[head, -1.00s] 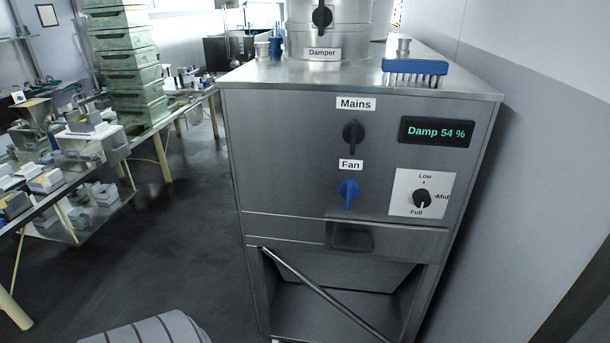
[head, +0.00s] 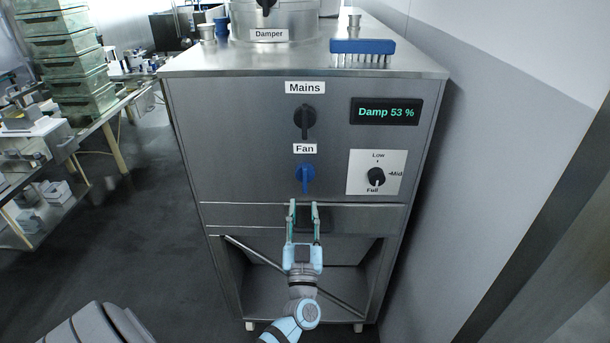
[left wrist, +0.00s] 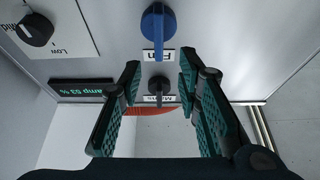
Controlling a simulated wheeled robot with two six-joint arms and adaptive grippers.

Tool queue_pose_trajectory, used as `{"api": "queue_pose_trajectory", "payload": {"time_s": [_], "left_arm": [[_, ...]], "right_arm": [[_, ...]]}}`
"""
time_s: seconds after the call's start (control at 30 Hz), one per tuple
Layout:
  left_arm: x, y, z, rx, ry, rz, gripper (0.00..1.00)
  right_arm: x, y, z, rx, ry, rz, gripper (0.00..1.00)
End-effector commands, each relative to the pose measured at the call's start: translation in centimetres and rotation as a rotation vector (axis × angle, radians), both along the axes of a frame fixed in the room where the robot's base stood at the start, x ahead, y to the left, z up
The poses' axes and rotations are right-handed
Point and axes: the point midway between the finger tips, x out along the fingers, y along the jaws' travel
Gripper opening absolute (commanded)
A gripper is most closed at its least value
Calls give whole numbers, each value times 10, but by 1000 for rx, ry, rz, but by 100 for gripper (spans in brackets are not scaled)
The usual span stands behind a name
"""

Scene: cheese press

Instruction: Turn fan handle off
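My right gripper does not show.
The black mains knob (head: 305,120) is above the fan handle. A selector dial (head: 376,176) and a display (head: 387,112) reading "Damp 53 %" are to its right. A drawer front (head: 360,217) lies behind and below the gripper. A blue brush (head: 362,46) stands on the cabinet top.

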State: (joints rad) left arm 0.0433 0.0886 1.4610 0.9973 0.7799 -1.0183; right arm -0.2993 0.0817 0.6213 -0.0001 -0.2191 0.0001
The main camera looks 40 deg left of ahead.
Motion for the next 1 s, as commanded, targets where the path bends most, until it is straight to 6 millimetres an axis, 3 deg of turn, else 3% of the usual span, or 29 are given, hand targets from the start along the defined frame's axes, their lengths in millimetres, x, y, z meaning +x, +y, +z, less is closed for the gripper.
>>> {"api": "queue_pose_trajectory", "payload": {"time_s": [0.2,0.33,0.5,0.77,1.0], "left_arm": [[48,35,24,3,0,-2,31],[66,48,32,2,0,-3,31],[77,57,38,2,3,-4,31],[78,58,40,1,2,-5,31],[78,57,39,1,3,-6,0]], "right_arm": [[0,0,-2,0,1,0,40],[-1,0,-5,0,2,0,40],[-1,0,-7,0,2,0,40],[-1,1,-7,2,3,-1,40],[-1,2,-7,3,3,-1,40]]}}
